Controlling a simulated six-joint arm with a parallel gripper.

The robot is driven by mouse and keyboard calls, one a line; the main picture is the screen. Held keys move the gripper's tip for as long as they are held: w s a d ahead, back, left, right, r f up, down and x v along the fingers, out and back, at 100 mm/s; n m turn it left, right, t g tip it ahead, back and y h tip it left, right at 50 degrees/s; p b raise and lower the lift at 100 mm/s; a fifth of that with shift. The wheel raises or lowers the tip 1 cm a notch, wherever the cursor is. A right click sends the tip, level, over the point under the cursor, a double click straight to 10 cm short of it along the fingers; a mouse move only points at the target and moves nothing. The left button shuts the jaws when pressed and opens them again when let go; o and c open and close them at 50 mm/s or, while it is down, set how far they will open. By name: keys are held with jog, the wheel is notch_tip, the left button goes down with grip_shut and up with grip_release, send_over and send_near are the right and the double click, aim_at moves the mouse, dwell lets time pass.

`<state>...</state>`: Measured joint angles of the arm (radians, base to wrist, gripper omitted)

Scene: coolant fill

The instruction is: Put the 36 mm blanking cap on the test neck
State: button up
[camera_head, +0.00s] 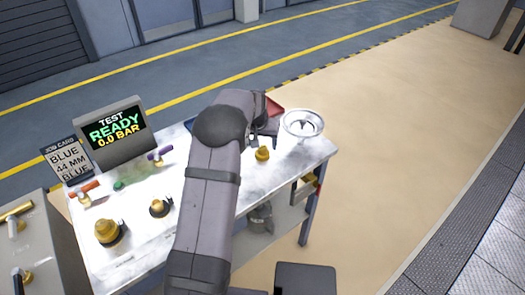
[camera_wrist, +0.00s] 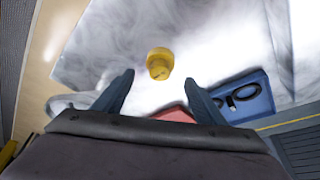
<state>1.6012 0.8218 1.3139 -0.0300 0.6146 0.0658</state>
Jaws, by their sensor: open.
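A yellow, stepped cap-like piece (camera_wrist: 158,62) stands on the pale bench top, ahead of and between my open gripper's fingertips (camera_wrist: 159,78). The fingers appear apart from it, with nothing held. In the head view this piece (camera_head: 262,155) sits just below my gripper (camera_head: 264,132). Two other yellow fittings on dark bases, a larger one (camera_head: 107,231) and a smaller one (camera_head: 159,207), stand at the bench's left. I cannot tell which piece is the 36 mm cap or which is the test neck; no size mark is readable on them.
A screen (camera_head: 113,130) reads "TEST READY 0.0 BAR". A job card (camera_head: 67,163) reads "BLUE 44 MM BLUE". A white round dish (camera_head: 303,136) stands at the right corner. A blue tray (camera_wrist: 262,107) holds dark rings; a red tray (camera_wrist: 172,115) is beside it. My arm hides mid-bench.

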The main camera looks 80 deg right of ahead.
aim_at(263, 148)
jog(key=shift+p+x, duration=1.4)
jog(key=shift+x, duration=1.2)
jog(key=c, duration=1.1)
